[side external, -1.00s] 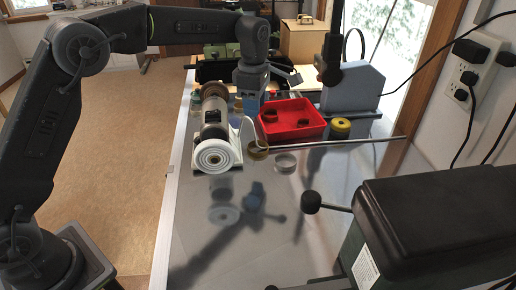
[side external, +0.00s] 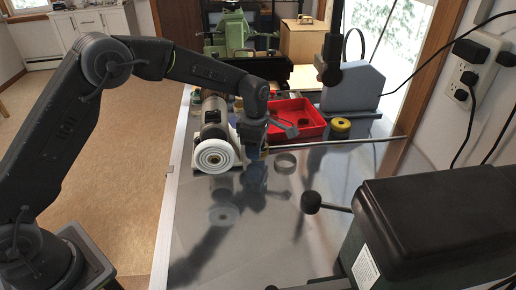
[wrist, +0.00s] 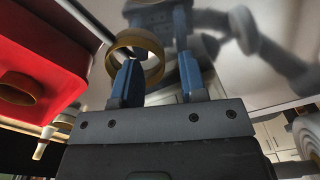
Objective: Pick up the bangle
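A gold-brown ring, which looks like the bangle (wrist: 156,51), lies on the shiny metal table by the fingertips in the wrist view. My gripper (wrist: 159,70) is open, its two blue fingers apart. The left finger overlaps the ring's opening; I cannot tell whether it is inside the ring or above it. The right finger is outside the ring, to its right.
A red tray (side external: 301,113) with dark rings stands behind. A machine with a white stepped disc (side external: 215,156) is close on the left. A yellow ring (side external: 340,127) lies by the grey stand (side external: 352,88).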

